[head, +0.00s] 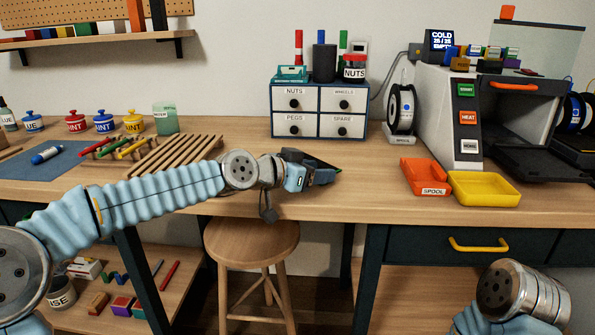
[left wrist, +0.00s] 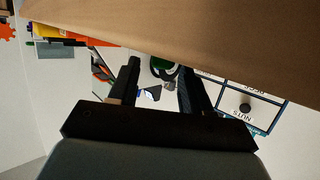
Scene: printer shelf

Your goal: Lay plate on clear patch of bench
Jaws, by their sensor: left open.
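My left gripper (head: 326,176) is open just above the bench (head: 365,185), left of the orange bin. A thin dark piece with a green edge (head: 324,162) shows behind it. It may be the plate, but the gripper hides most of it and I cannot tell whether they touch. In the left wrist view the two black fingers (left wrist: 158,88) stand apart, with nothing clearly held between them. The bench top (left wrist: 200,30) fills the upper part of that view. My right gripper is out of view; only part of my right arm shows at lower right.
An orange bin (head: 424,174) and a yellow bin (head: 484,187) stand right of the gripper, before the printer (head: 433,100). Behind are a drawer cabinet (head: 320,109) and a spool (head: 401,108). A wooden rack (head: 172,155) stands left. Bare bench lies between gripper and orange bin.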

